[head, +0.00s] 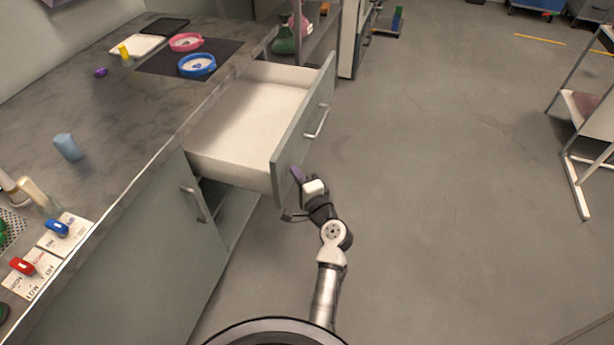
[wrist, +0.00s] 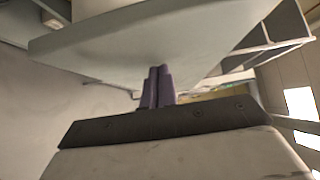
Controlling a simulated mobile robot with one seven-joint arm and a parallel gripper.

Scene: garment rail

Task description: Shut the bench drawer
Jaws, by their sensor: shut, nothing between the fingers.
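The bench drawer (head: 245,118) stands pulled well out of the bench, and its white inside looks empty. Its grey-green front panel (head: 291,146) carries a metal bar handle (head: 317,121). My gripper (head: 297,175) is at the near lower end of the front panel, on its outer side and away from the handle. In the wrist view the purple fingertips (wrist: 157,86) are together with nothing between them, and the front panel (wrist: 165,45) fills the view just beyond them. I cannot tell whether the fingertips touch the panel.
The grey bench top (head: 110,100) holds a blue cup (head: 67,147), a blue ring dish (head: 197,65) and a pink ring dish (head: 186,42). A cupboard door with a handle (head: 194,204) is below the drawer. The floor (head: 430,180) to the right is clear up to a white-framed rack (head: 575,160).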

